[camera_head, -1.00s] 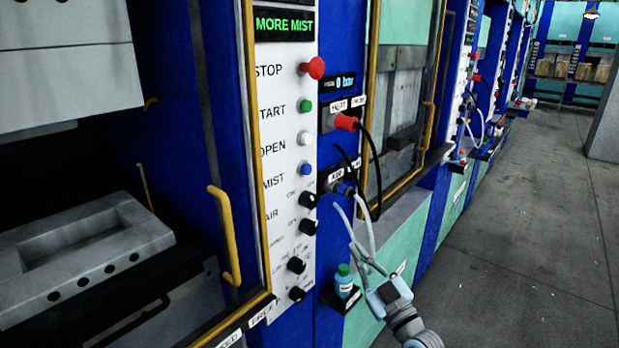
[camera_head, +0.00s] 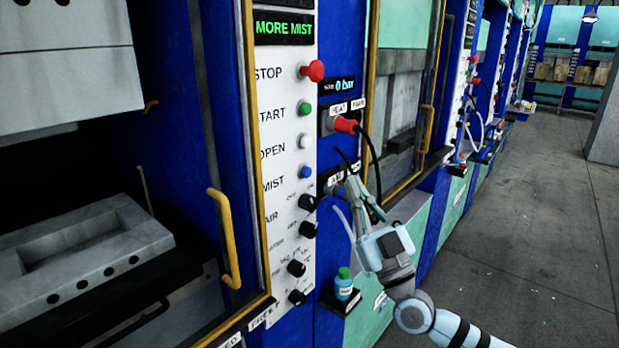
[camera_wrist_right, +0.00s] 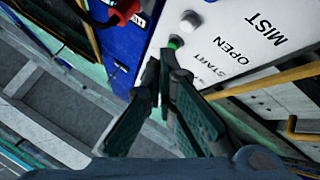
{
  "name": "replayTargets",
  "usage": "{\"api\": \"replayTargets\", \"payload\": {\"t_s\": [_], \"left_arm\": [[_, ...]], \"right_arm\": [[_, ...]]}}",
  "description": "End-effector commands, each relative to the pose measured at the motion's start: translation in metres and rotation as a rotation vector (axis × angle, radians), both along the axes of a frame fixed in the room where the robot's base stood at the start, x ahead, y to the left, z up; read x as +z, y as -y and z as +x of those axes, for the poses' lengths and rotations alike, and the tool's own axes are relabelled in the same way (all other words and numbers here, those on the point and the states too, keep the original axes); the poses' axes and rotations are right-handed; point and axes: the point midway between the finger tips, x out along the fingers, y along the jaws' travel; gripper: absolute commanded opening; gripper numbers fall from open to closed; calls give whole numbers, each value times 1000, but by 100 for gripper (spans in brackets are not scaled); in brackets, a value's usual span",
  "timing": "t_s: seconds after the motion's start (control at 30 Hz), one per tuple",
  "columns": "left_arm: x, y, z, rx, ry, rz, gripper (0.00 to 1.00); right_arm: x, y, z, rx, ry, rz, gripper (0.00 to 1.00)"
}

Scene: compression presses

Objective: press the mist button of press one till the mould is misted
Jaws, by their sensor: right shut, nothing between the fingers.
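The press's white control panel (camera_head: 285,120) carries a blue button (camera_head: 305,172) beside the word MIST. Its display (camera_head: 284,28) reads MORE MIST in green. The grey mould (camera_head: 85,245) with its rectangular cavity lies in the open press at left. My right gripper (camera_head: 357,190) is shut and empty, right of the panel and apart from the blue button. In the right wrist view my gripper's tips (camera_wrist_right: 163,58) appear near the green button (camera_wrist_right: 175,42) by START. The MIST label (camera_wrist_right: 264,30) shows there, but the blue button does not. My left gripper is out of view.
A yellow handle (camera_head: 224,238) stands left of the panel. A red plug (camera_head: 345,125) with a black cable hangs right of it, close to my right gripper. A green-capped bottle (camera_head: 344,284) stands on a small shelf below. The floor at right is clear.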

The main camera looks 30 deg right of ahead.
Motion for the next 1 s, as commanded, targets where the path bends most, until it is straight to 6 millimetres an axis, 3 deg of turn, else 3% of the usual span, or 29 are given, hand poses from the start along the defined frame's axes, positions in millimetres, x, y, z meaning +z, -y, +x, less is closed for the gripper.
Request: {"api": "replayTargets", "payload": {"t_s": [0.03,0.3,0.5,1.0], "left_arm": [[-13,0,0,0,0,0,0],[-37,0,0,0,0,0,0],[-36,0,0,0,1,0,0],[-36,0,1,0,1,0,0]], "right_arm": [[-6,-2,5,2,8,3,0],[-5,-14,44,3,6,4,0],[-2,-19,64,0,4,1,0],[-1,-21,69,2,1,0,0]]}}
